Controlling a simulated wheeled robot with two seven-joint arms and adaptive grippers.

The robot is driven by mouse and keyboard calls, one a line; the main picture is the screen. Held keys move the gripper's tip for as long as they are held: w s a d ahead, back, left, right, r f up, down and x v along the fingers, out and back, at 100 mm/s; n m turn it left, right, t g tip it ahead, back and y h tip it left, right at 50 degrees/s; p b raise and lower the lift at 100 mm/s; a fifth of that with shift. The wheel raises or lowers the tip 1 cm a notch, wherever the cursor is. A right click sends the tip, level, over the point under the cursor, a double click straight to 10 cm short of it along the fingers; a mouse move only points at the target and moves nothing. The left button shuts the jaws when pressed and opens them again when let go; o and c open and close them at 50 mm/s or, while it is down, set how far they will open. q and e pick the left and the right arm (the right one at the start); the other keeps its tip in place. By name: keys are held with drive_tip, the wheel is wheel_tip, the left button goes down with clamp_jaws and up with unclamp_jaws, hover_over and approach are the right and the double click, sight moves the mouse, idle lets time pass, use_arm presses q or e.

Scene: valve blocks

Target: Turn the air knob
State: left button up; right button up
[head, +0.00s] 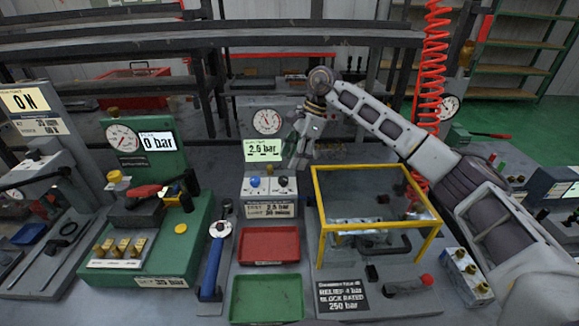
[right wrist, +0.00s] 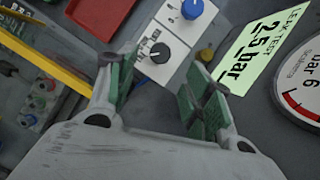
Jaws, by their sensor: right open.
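A small grey panel with a blue knob (head: 254,181) and a black knob (head: 281,181) stands at the centre, below a round gauge and a green 2.5 bar card. The knobs' own labels are too small to read, so I cannot tell which is the air knob. My right gripper (head: 299,154) is above and behind the black knob, apart from it. In the right wrist view, its open, empty green-padded fingers (right wrist: 162,84) point toward the black knob (right wrist: 160,53). The blue knob (right wrist: 192,10) is farther off. My left gripper is not in view.
A yellow frame (head: 376,168) stands close to the right of the panel. A red tray (head: 269,243) and a green tray (head: 267,298) lie in front. A brass knob (right wrist: 206,54) is beside the right finger. A blue-handled tool (head: 213,262) lies left.

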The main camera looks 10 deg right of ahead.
drive_tip(key=shift+v, duration=2.6)
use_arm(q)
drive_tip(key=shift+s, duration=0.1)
use_arm(e)
drive_tip(key=shift+r, duration=0.1)
use_arm(q)
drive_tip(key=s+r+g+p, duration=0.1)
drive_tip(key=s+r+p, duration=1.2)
drive_tip(key=p, duration=0.8)
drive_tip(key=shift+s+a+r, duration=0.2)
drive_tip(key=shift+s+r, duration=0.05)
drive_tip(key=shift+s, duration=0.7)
use_arm(e)
wheel_tip(320, 180, up, 21)
use_arm(q)
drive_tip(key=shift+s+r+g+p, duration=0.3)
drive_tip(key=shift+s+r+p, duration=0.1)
drive_tip(key=shift+p, duration=0.15)
use_arm(e)
drive_tip(key=shift+r, duration=0.5)
drive_tip(key=shift+f, duration=0.1)
